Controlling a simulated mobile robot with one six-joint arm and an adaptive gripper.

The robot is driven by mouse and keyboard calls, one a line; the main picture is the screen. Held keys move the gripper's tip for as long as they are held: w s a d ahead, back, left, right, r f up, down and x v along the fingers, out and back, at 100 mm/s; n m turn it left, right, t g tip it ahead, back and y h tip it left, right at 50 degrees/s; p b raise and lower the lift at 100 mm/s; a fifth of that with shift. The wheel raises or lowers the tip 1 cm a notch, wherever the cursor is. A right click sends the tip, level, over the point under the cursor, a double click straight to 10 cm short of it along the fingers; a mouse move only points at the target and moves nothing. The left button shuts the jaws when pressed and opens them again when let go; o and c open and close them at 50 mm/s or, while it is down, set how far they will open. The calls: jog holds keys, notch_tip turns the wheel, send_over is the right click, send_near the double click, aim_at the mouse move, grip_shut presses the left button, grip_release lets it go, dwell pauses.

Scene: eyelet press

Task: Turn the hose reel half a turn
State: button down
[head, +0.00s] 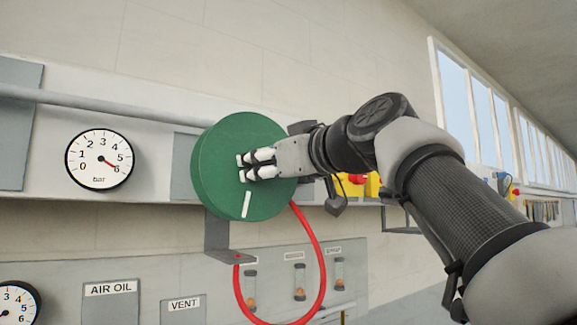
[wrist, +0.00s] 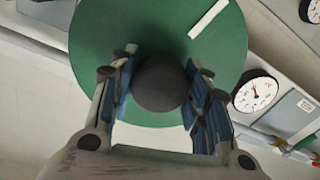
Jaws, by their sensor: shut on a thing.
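The green hose reel (head: 218,165) is a round drum mounted on the wall panel, and its face also fills the upper wrist view (wrist: 100,35). A white stripe (head: 247,205) lies near the reel's lower rim in the head view; it shows at the upper right of the reel in the wrist view (wrist: 208,18). My gripper (head: 252,165) is at the reel's face. In the wrist view its two fingers are shut on a dark round knob (wrist: 162,82) that stands out from the face. The knob is hidden behind the fingers in the head view.
A red hose (head: 322,270) hangs in a loop below the reel. A bar gauge (head: 99,160) is to its left, and a grey bracket (head: 216,238) is under it. Labelled AIR OIL and VENT panels are below. A yellow box with a red knob (head: 356,181) is behind my arm.

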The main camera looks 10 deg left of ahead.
jog(key=shift+n, duration=0.3)
jog(key=c, duration=0.9)
grip_release()
jog(key=shift+o, duration=0.2)
jog(key=shift+s+d, duration=0.1)
jog(key=v, duration=1.1)
jog(key=shift+s+d, duration=0.25)
jog(key=shift+r, duration=0.15)
